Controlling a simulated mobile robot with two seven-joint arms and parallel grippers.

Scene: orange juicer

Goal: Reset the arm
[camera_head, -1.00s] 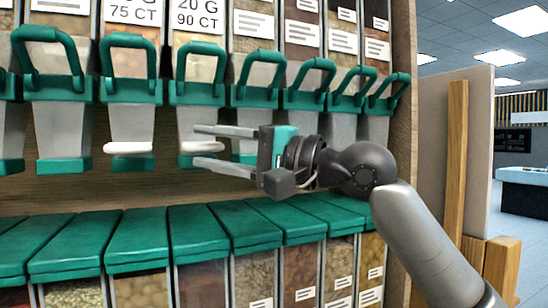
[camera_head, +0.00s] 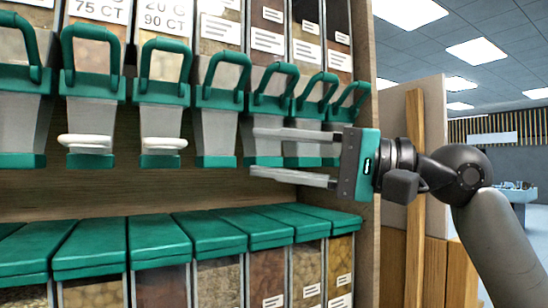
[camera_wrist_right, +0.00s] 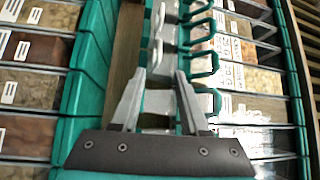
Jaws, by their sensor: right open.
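My right gripper (camera_head: 292,157) is open and empty in the head view, its two long grey fingers pointing left. It is in front of the right-hand dispensers of the shelf, just above the lower row of green lids. In the right wrist view the open fingers (camera_wrist_right: 160,100) point up the picture along the row of dispensers, with nothing between them that I can see held. Part of my right arm (camera_head: 505,245) shows at the lower right of the head view. My left gripper is not in view.
Green-handled dispensers (camera_head: 218,130) hang in a row on the shelf. Green-lidded bins (camera_head: 92,250) stand below, sticking out toward me. White rings (camera_head: 84,141) sit at two dispenser spouts. A wooden post (camera_head: 415,190) and panel stand right of the shelf, with open room beyond.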

